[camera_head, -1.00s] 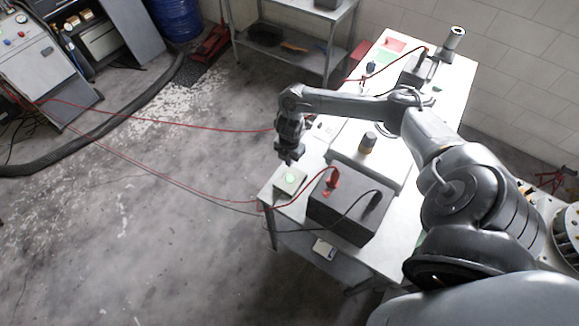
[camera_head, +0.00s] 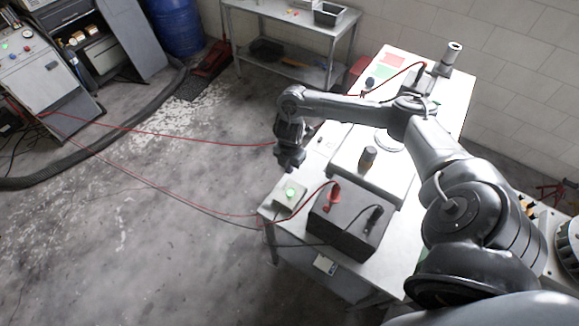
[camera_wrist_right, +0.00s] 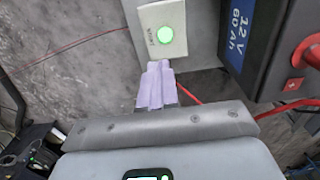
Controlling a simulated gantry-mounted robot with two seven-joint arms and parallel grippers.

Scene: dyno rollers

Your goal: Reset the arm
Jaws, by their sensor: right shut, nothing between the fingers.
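My right arm comes in from the lower right in the head view and reaches over the white table (camera_head: 408,222). My right gripper (camera_head: 290,166) hangs above the table's left edge, just behind a small box with a lit green button (camera_head: 290,194). In the right wrist view the right gripper (camera_wrist_right: 156,84) is shut and empty. Its pale fingers are together in front of the green-button box (camera_wrist_right: 163,36), and I cannot tell whether they touch it. My left gripper is not in view.
A dark battery (camera_head: 345,228) with red and black clamps stands beside the button box; its label shows in the right wrist view (camera_wrist_right: 240,35). Red cables cross the floor to a grey machine (camera_head: 30,68). A metal shelf (camera_head: 290,60) stands behind. The floor at left is mostly clear.

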